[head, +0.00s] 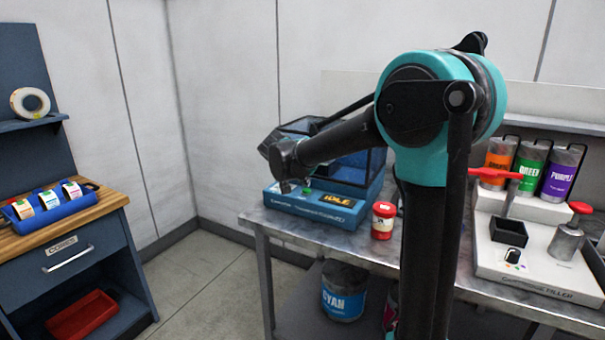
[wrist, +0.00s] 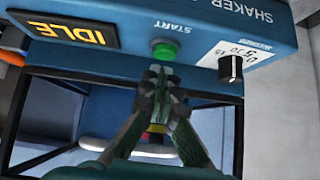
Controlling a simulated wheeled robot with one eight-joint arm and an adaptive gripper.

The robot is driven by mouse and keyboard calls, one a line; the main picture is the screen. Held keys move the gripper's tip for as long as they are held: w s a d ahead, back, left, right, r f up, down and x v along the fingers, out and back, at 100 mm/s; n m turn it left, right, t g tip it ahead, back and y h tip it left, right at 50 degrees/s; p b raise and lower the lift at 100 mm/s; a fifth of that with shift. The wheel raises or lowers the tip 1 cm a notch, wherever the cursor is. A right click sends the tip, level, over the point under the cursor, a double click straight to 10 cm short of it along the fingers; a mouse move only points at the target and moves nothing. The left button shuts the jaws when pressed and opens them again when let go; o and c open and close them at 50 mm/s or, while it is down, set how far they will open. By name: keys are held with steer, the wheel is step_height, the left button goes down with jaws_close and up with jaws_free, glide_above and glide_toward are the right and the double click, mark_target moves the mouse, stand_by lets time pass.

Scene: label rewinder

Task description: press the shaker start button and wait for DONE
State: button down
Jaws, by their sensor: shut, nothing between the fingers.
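The blue shaker (head: 312,210) stands on the left end of the grey metal bench, and its display (head: 338,200) reads IDLE in yellow. In the wrist view the picture is turned upside down, and the display (wrist: 62,29) also reads IDLE. The green START button (wrist: 164,52) is on the shaker's front panel. My gripper (wrist: 158,72) is shut and empty, with its fingertips just beside the button in the picture; I cannot tell whether they touch it. In the head view my gripper (head: 291,185) is small and dark over the shaker's front, beside the green button (head: 307,190).
A timer knob (wrist: 230,68) is beside the button. A red-lidded jar (head: 383,220) stands right of the shaker. The filler (head: 545,262) with coloured cans is at the right. A wooden-topped cabinet (head: 100,210) stands at the left, with open floor between.

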steer(key=shift+f, duration=0.7)
steer(key=shift+f, duration=0.1)
